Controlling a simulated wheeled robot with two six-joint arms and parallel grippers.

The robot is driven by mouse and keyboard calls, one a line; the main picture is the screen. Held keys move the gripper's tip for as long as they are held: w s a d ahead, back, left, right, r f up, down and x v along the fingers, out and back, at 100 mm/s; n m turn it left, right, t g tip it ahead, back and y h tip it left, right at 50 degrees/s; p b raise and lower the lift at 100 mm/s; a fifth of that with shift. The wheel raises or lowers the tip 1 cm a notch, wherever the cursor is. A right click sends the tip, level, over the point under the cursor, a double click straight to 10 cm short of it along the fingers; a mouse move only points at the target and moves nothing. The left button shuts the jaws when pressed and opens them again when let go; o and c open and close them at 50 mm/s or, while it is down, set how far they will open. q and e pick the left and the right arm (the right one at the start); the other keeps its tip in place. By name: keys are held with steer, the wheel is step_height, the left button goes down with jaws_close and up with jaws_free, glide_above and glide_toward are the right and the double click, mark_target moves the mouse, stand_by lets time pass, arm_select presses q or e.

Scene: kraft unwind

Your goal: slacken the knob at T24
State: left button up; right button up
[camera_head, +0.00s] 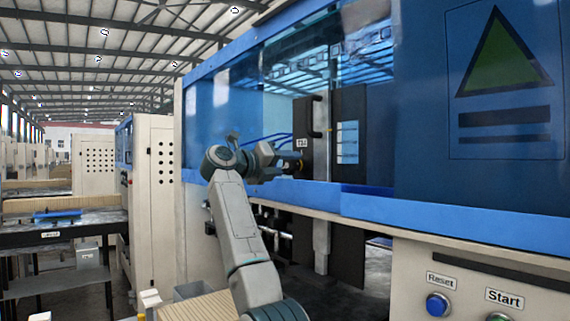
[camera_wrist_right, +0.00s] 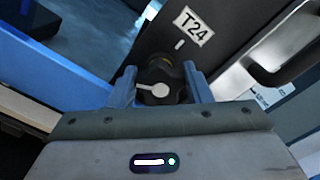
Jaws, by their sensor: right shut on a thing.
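The knob at T24 (camera_wrist_right: 158,72) is black and round with a white pointer mark; in the right wrist view it sits between my right gripper's two blue-grey fingers. The T24 label (camera_wrist_right: 193,26) is on the dark panel just above it, with a short white tick between label and knob. My right gripper (camera_wrist_right: 160,88) is shut on the knob. In the head view my right arm reaches up to the dark panel, and the right gripper (camera_head: 290,162) is at the panel's left side below the small label (camera_head: 302,143); the knob is mostly hidden there. My left gripper is not in view.
The blue machine frame (camera_head: 330,200) runs below the panel, and a blue glass cover (camera_head: 480,90) stands to the right. A black handle (camera_wrist_right: 285,50) is right of the knob. Reset (camera_head: 437,304) and Start buttons are low at right. A table (camera_head: 60,232) stands left.

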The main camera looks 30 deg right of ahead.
steer(key=shift+d+r, duration=0.1)
steer(key=o, duration=0.9)
steer(key=shift+o, duration=0.5)
steer(key=shift+s+d, duration=0.1)
steer(key=shift+d, duration=0.05)
steer(key=shift+f, duration=0.25)
